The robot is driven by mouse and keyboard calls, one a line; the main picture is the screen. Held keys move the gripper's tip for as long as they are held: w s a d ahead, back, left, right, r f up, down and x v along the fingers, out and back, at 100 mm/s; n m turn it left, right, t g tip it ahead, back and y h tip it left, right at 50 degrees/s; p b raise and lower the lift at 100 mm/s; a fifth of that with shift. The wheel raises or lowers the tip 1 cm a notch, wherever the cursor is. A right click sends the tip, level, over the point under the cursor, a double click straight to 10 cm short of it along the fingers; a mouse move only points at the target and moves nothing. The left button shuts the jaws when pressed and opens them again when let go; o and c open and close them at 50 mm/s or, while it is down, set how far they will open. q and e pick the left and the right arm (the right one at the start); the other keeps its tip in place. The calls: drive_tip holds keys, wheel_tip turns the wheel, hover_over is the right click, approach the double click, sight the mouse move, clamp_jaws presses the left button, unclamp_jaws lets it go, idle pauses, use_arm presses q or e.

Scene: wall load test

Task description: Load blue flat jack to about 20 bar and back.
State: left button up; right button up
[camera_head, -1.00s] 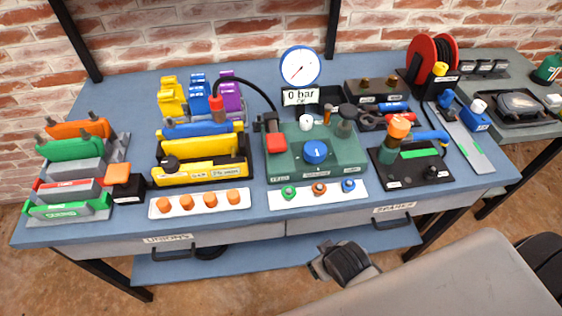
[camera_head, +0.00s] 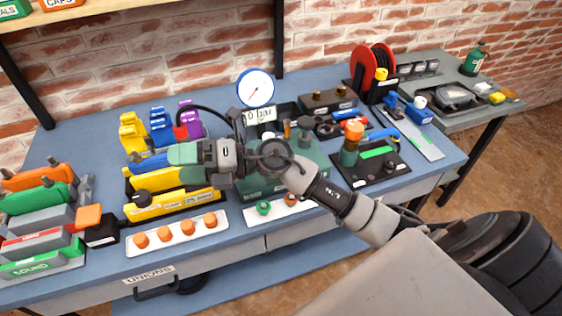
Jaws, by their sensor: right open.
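A blue flat jack (camera_head: 146,166) stands behind the yellow jack (camera_head: 160,182) in a black holder; my right gripper partly covers both. My right gripper (camera_head: 182,155) is open with its green fingertips over these jacks; I cannot tell whether it touches anything. The green pump block (camera_head: 318,172) is partly behind my right arm, which hides its blue knob. The dial gauge (camera_head: 256,88) stands at the back, above a display (camera_head: 260,116) reading 0 bar. A black hose (camera_head: 213,112) arcs to a red coupling (camera_head: 180,132). My left gripper is not in view.
Orange knobs (camera_head: 175,234) stand on a white strip at the front. Green, red and grey jacks (camera_head: 44,223) are at the left. A black plate with an orange-topped tool (camera_head: 378,170) and a red reel (camera_head: 373,70) are at the right. A shelf (camera_head: 120,14) hangs above.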

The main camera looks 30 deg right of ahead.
drive_tip(key=w+d+f+n+g+h, duration=0.35)
drive_tip(key=d+f+g+h, duration=0.3)
drive_tip(key=d+h, duration=0.55)
drive_tip(key=d, duration=0.2)
drive_tip(key=d+h, duration=0.2)
drive_tip(key=d, duration=0.3)
drive_tip(key=d+r+m+g+h, duration=0.1)
drive_tip(key=d+h, duration=0.2)
drive_tip(key=d, duration=0.1)
drive_tip(key=shift+s+d, duration=0.1)
drive_tip(key=shift+d, duration=0.2)
wheel_tip(320, 180, down, 10)
drive_tip(key=shift+f+p, duration=0.2)
drive_tip(key=shift+p, duration=0.45)
drive_tip(key=c, duration=0.9)
